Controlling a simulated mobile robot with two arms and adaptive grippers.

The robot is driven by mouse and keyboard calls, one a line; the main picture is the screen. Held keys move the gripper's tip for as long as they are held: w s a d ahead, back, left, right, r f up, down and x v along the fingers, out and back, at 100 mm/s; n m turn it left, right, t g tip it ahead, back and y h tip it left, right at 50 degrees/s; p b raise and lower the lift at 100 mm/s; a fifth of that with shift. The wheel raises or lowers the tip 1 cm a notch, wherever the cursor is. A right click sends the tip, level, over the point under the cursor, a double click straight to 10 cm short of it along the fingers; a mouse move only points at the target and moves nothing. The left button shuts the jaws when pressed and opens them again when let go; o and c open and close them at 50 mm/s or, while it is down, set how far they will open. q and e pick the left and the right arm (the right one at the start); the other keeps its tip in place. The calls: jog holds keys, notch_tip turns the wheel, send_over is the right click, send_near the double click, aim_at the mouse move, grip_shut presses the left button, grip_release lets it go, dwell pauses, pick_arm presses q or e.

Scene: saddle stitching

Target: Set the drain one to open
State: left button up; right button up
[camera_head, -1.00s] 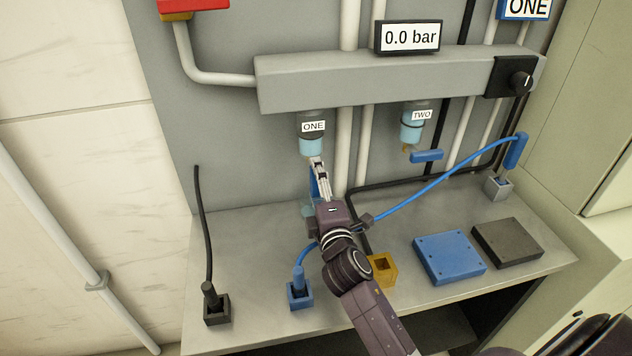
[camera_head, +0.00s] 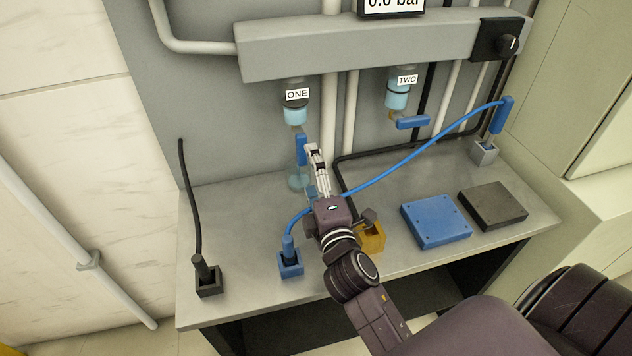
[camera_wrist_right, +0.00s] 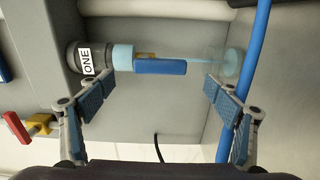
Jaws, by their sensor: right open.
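The bowl labelled ONE (camera_head: 295,108) hangs under the grey manifold; it also shows in the right wrist view (camera_wrist_right: 122,57). Its blue drain handle (camera_head: 301,150) points straight down, in line with the bowl; in the right wrist view the handle (camera_wrist_right: 160,67) lies along the bowl's axis. A thin light-blue stream (camera_wrist_right: 206,63) runs from the drain to a clear cup (camera_wrist_right: 228,63). My right gripper (camera_head: 314,148) is open and empty, just right of the handle in the head view. In its wrist view, the handle lies beyond the spread fingers (camera_wrist_right: 160,88). My left gripper is out of view.
The bowl labelled TWO (camera_head: 397,92) has its blue handle (camera_head: 412,122) sideways. A blue hose (camera_head: 420,154) crosses the bench behind my right gripper. A blue block (camera_head: 436,224) and a dark block (camera_head: 493,205) lie at right. The bench's left part is clear around a black plug.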

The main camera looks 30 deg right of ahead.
jog(key=shift+v, duration=1.95)
